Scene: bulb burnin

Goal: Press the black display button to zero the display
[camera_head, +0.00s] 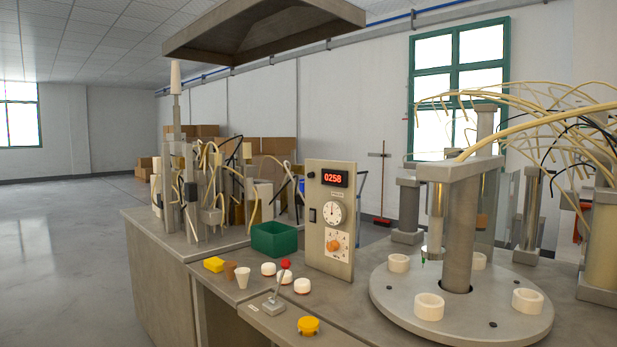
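An upright grey control panel (314,252) stands on the bench in the middle of the head view. Its red-digit display (334,178) near the top reads 0258. An orange knob (333,245) on a white plate is lower on the panel. My gripper is not in view.
Right of the panel is a round turntable (484,327) with white cups and a central post. A green bin (273,239) stands left of the panel.

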